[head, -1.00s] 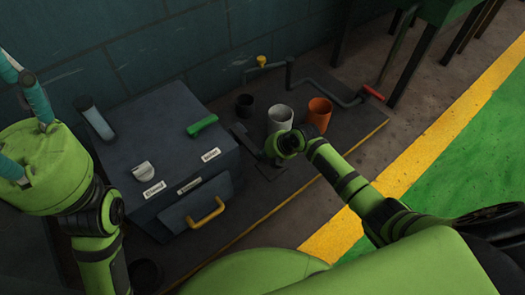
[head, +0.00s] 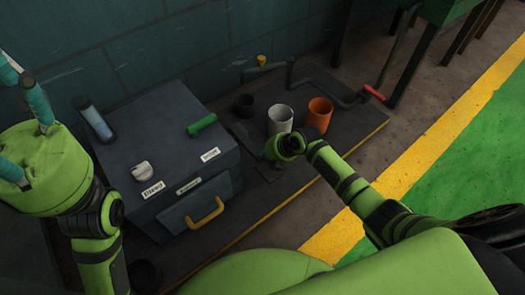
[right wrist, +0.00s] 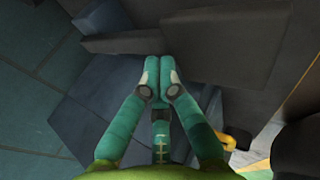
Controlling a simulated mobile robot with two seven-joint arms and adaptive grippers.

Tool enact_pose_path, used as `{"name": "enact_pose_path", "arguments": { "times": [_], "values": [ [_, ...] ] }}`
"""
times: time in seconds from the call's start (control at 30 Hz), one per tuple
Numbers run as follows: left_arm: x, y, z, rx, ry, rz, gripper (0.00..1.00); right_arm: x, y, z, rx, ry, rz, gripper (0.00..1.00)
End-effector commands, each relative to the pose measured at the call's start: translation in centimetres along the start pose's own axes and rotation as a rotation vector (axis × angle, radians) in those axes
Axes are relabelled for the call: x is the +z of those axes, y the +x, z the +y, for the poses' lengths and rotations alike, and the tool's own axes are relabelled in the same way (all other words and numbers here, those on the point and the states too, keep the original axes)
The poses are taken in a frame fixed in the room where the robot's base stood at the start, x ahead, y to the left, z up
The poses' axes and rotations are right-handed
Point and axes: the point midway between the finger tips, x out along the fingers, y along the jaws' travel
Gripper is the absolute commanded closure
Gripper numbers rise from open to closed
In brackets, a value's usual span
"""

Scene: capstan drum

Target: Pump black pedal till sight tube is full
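The black pedal (head: 248,138) looks to be the dark flat plate on the floor platform, just right of the grey box; it partly blends into the platform. My right gripper (right wrist: 158,72) has its teal fingertips together, with nothing seen between them. In the head view its fingers are mostly hidden behind my green wrist, over the pedal's near end; I cannot tell whether they touch it. The sight tube (head: 97,120) lies sloping on the box's far left, bluish inside; its level is unclear. My left gripper (head: 17,70) is at the left edge, fingers spread.
The grey box (head: 170,120) carries a green handle (head: 201,125), a pale knob (head: 143,171) and a yellow front handle (head: 206,213). Black (head: 243,105), white (head: 280,120) and orange (head: 319,115) cylinders stand beyond my right wrist. A red-tipped crank (head: 373,93) stands farther right.

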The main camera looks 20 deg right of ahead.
Motion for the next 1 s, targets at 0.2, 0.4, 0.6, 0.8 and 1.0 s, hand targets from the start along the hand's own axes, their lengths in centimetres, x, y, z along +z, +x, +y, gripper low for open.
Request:
{"name": "enact_pose_path", "arguments": {
  "times": [0.2,0.4,0.6,0.8,1.0],
  "values": [
    [0.0,-0.25,0.02,0.0,0.0,0.0,0.51,-0.09,0.47,-1.46,-0.029,0.002,0.004,1.0],
    [0.01,-0.42,0.03,0.0,0.0,0.0,0.51,-0.07,0.64,-1.64,-0.029,0.002,0.004,1.0],
    [0.01,-0.58,0.04,0.0,0.0,0.0,0.51,-0.06,0.8,-1.82,-0.029,0.002,0.003,1.0],
    [0.01,-0.66,0.04,0.0,0.0,0.0,0.51,-0.05,0.88,-1.93,-0.028,0.002,0.003,1.0],
    [0.01,-0.65,0.04,0.0,0.0,0.0,0.51,-0.03,0.87,-1.93,-0.029,0.002,0.002,1.0]
  ]
}}
